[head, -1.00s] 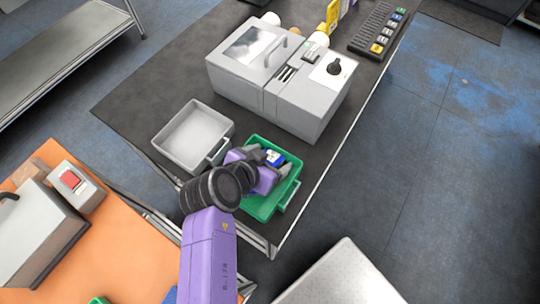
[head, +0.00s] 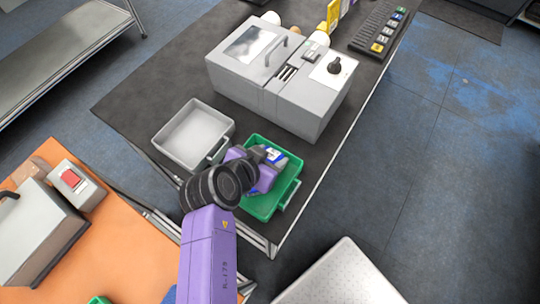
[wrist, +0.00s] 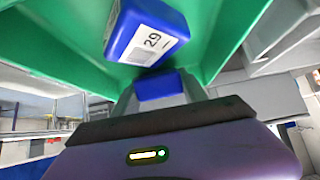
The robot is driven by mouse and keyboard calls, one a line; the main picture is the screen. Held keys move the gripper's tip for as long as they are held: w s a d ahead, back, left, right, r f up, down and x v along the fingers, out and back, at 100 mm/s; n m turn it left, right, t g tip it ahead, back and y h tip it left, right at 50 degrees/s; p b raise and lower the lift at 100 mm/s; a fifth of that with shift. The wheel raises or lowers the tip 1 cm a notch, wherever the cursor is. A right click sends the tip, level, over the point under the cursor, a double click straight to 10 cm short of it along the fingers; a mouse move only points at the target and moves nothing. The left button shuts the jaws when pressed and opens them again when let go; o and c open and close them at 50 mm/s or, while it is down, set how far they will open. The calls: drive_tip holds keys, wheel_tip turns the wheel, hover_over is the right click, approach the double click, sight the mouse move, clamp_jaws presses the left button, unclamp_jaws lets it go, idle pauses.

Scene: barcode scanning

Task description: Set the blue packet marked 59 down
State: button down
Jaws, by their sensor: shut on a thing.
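My gripper (head: 264,158) is inside the green tray (head: 291,184) at the table's near corner. In the wrist view a blue block end (wrist: 160,87) sits between the fingers, which are shut on it; no number shows on this end. Just beyond it, a blue packet with a white label (wrist: 147,38) lies against the green tray. Its label reads like 29, tilted, so I cannot confirm 59. In the head view a blue and white packet (head: 275,155) shows just past my fingers; most of what I hold is hidden by my wrist.
An empty grey tray (head: 193,132) stands left of the green one. A large grey machine (head: 290,85) stands behind them. The dark table top (head: 150,95) is bare at left. An orange table (head: 120,250) with a red-button box (head: 72,180) is nearer.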

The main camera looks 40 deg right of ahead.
sight(270, 155)
wheel_tip(270, 155, up, 20)
drive_tip(key=shift+f, duration=0.25)
drive_tip(key=w+a+f+n+t+y, duration=0.4)
drive_tip(key=w+a+f+n+t, duration=0.15)
drive_tip(key=w+f+n, duration=0.3)
drive_tip(key=w+d+f, duration=0.1)
drive_tip(key=w+d+f+n+y, duration=0.1)
drive_tip(key=d+f, duration=0.1)
drive_tip(key=w+d+f+n+y, duration=0.1)
drive_tip(key=w+f, duration=0.1)
drive_tip(key=shift+d+f, duration=0.2)
drive_tip(key=shift+d, duration=0.45)
